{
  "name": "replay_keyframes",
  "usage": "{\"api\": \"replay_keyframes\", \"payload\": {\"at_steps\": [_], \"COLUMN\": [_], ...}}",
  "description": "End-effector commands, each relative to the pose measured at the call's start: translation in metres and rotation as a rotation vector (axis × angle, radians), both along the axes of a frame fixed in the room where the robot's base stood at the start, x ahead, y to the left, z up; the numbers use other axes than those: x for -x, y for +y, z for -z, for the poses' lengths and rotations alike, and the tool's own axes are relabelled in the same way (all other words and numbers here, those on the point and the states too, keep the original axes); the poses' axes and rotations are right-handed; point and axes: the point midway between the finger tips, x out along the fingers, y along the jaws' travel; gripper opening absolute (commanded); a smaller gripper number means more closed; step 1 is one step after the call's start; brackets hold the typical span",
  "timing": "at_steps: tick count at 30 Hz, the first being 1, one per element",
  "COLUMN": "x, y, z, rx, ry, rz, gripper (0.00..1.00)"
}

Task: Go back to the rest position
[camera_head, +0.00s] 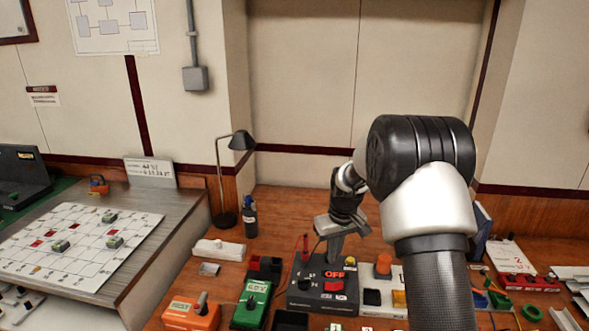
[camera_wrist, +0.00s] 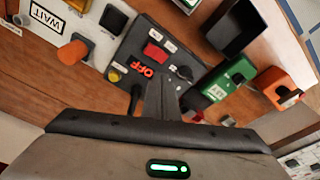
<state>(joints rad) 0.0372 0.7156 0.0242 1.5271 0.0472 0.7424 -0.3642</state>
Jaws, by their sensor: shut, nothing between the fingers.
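My gripper (camera_head: 333,256) hangs with its fingers pointing down over the back part of a dark breaker box (camera_head: 318,300) in the head view. In the wrist view my gripper (camera_wrist: 161,88) has its fingers together and nothing between them. The box (camera_wrist: 140,45) there carries a red rocker switch, a black knob and a lit red OFF label. I cannot tell whether the fingertips touch the box. Part of the box is hidden behind the fingers.
A green box (camera_head: 251,302) and an orange box (camera_head: 190,314) stand to the left. A panel with an orange button (camera_head: 383,266) stands to the right. A black lamp (camera_head: 226,218) and a dark bottle (camera_head: 250,217) stand behind. The space above the bench is open.

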Motion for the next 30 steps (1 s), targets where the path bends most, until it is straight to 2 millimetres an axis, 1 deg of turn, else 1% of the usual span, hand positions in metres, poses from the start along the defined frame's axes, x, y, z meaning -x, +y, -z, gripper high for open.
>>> {"api": "replay_keyframes", "payload": {"at_steps": [1,2,3,4,5,6,8,9,11,12,14,15,17,18,19,21,24,27,30], "x": [0.007,0.013,0.024,0.033,0.044,0.058,0.082,0.099,0.125,0.143,0.171,0.19,0.218,0.237,0.25,0.279,0.313,0.334,0.345], "y": [0.0,0.001,0.001,0.001,0.001,0.001,0.002,0.002,0.002,0.002,0.002,0.002,0.002,0.002,0.002,0.001,0.001,0.0,0.0], "z": [-0.033,-0.05,-0.074,-0.093,-0.111,-0.133,-0.164,-0.182,-0.208,-0.224,-0.243,-0.254,-0.269,-0.276,-0.279,-0.286,-0.288,-0.286,-0.284], "rx": [0.002,0.002,0.003,0.003,0.003,0.004,0.002,0.001,-0.002,-0.004,-0.009,-0.012,-0.017,-0.021,-0.024,-0.032,-0.042,-0.05,-0.054], "ry": [-0.023,-0.033,-0.047,-0.058,-0.069,-0.083,-0.105,-0.118,-0.142,-0.158,-0.18,-0.195,-0.219,-0.234,-0.243,-0.267,-0.294,-0.312,-0.322], "rz": [0.008,0.017,0.029,0.039,0.05,0.063,0.085,0.101,0.123,0.137,0.16,0.174,0.197,0.212,0.222,0.246,0.273,0.294,0.304], "gripper": [0.0,0.0,0.0,0.0,0.0,0.0,0.0,0.0,0.0,0.0,0.0,0.0,0.0,0.0,0.0,0.0,0.0,0.0,0.0]}}
